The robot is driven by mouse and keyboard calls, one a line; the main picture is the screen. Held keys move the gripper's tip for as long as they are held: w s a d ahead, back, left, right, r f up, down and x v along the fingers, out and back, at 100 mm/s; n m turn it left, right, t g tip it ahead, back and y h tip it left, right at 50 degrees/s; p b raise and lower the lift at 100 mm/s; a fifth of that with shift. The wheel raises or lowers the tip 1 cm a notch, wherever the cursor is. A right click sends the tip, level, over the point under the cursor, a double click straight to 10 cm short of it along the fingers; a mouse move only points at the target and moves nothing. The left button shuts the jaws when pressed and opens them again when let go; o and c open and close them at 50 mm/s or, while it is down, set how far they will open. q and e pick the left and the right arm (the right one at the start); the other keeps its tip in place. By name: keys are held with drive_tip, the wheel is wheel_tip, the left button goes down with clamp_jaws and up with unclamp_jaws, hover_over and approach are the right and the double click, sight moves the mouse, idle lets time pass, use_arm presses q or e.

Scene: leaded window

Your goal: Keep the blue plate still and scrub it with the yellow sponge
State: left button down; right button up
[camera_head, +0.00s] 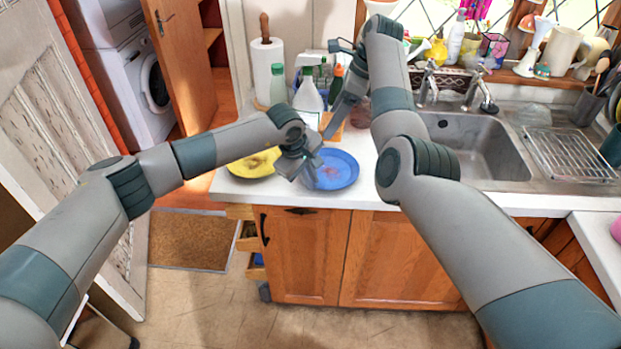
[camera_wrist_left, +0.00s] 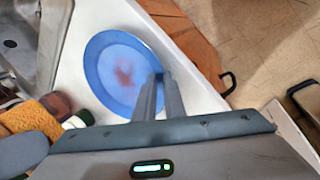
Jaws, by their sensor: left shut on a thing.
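The blue plate (camera_head: 338,170) lies flat on the white counter near its front edge, with a reddish-brown stain in its middle. It also shows in the left wrist view (camera_wrist_left: 112,62). My left gripper (camera_head: 308,172) is shut on the plate's left rim; its fingers (camera_wrist_left: 160,92) meet the rim in the left wrist view. An orange-yellow block, seemingly the sponge (camera_head: 332,126), is behind the plate; it also shows in the left wrist view (camera_wrist_left: 30,118). My right gripper (camera_head: 338,122) points down at this block. Whether its fingers are closed on it is unclear.
A yellow plate (camera_head: 253,165) lies left of the blue one, partly behind my left arm. A spray bottle (camera_head: 308,102), a green bottle (camera_head: 278,84) and a paper roll (camera_head: 267,70) stand behind. The sink (camera_head: 475,145) is to the right.

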hover_over(321, 170)
drive_tip(key=d, duration=0.3)
wheel_tip(321, 170, down, 7)
drive_tip(key=shift+s, duration=0.25)
drive_tip(key=shift+f, duration=3.05)
drive_tip(key=shift+f, duration=0.6)
drive_tip(key=shift+d, duration=0.1)
drive_tip(key=shift+d, duration=0.45)
drive_tip(key=shift+a, duration=0.15)
drive_tip(key=shift+a+f, duration=0.1)
drive_tip(key=shift+a, duration=0.95)
